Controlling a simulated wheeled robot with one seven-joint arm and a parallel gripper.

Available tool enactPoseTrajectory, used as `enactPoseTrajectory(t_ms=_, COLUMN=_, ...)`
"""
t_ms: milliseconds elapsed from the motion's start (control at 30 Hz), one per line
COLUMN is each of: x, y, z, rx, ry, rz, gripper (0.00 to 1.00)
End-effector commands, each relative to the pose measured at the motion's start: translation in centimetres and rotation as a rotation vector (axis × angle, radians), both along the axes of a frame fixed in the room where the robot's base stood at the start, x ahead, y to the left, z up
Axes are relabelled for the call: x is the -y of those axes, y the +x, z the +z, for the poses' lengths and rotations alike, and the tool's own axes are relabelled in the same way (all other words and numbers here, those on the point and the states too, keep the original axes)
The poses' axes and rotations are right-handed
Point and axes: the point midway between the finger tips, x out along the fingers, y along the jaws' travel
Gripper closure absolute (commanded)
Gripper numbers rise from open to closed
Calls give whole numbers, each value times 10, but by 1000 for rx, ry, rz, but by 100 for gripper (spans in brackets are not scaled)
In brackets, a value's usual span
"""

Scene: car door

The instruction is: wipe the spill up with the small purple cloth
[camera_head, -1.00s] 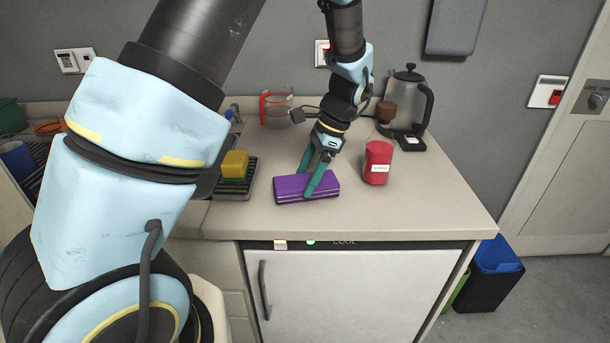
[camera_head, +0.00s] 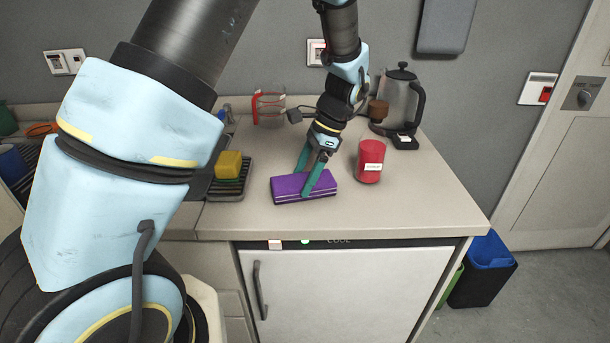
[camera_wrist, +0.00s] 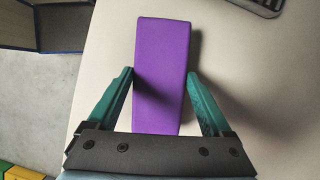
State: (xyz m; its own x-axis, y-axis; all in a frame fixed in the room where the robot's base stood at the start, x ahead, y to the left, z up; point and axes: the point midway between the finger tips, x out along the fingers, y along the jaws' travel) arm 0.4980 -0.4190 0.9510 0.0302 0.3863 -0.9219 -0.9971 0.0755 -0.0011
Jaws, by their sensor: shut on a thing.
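The small purple cloth (camera_head: 289,188) is a thick folded block with pale lines along its side. It lies flat on the counter near the front edge. My gripper (camera_head: 308,190) is above it, with its teal fingers pointing down and closed on its two long sides. In the wrist view the cloth (camera_wrist: 162,60) sits lengthwise between the fingertips (camera_wrist: 162,75). No spill shows in either view; I cannot tell whether the cloth or gripper hides it.
A red canister (camera_head: 371,160) stands right of the cloth, with a kettle (camera_head: 399,105) behind. A yellow sponge (camera_head: 228,164) sits on a dark rack (camera_head: 226,190) at left. A measuring jug (camera_head: 269,108) stands at the back. The counter (camera_head: 420,205) is clear at front right.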

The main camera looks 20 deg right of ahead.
Motion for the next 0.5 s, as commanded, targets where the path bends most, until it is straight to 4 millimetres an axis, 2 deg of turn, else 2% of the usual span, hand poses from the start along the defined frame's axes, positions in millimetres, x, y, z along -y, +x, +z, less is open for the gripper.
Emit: enactPoseTrajectory(t_ms=500, x=-9, y=3, z=0, rx=-1, ry=2, rz=0, gripper=60)
